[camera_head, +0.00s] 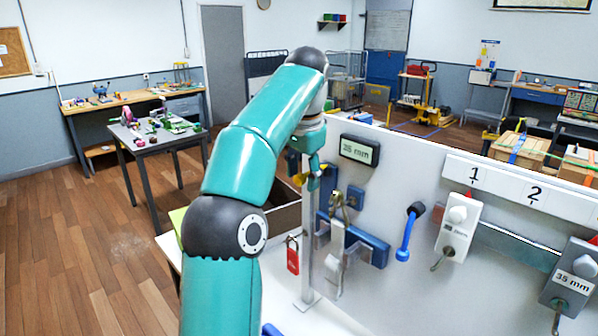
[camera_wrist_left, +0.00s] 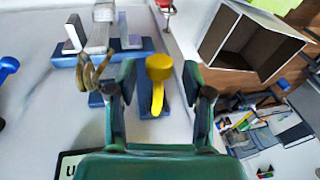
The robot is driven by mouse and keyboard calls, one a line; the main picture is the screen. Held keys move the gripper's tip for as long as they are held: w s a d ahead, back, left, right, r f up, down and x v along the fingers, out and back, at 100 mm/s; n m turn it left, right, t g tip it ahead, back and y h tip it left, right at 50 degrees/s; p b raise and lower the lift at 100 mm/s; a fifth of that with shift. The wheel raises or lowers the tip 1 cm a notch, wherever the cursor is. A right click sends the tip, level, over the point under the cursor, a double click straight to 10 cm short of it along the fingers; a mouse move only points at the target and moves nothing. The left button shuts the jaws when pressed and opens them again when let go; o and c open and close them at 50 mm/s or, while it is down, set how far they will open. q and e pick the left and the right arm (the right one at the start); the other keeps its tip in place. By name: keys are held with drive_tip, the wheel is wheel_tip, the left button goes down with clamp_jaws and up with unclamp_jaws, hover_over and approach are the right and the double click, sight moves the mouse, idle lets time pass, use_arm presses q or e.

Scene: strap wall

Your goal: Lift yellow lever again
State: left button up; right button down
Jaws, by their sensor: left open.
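The yellow lever (camera_wrist_left: 158,68) has a rounded knob and a narrow stem, and sits on a blue plate on the white wall panel. My left gripper (camera_wrist_left: 160,80) is open in the wrist view, with one finger on each side of the lever and visible gaps between them. In the head view my left gripper (camera_head: 314,170) is by the panel's left edge, and a small yellow part shows beside it. The arm and gripper hide most of the lever there. My right gripper is not in view.
A red padlock (camera_head: 292,255) hangs near the post. An open box (camera_wrist_left: 245,40) stands beside the panel.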

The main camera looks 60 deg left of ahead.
use_arm(q)
drive_tip(key=shift+d+r, duration=0.1)
drive_tip(key=shift+r, duration=0.55)
drive_tip(key=shift+d+r, duration=0.2)
drive_tip(key=shift+r, duration=0.4)
drive_tip(key=shift+s+d+r, duration=0.15)
drive_tip(key=shift+d+r, duration=0.05)
drive_tip(key=s+d, duration=0.4)
drive_tip(key=d, duration=0.7)
drive_tip(key=shift+f, duration=0.1)
drive_tip(key=shift+s, duration=0.1)
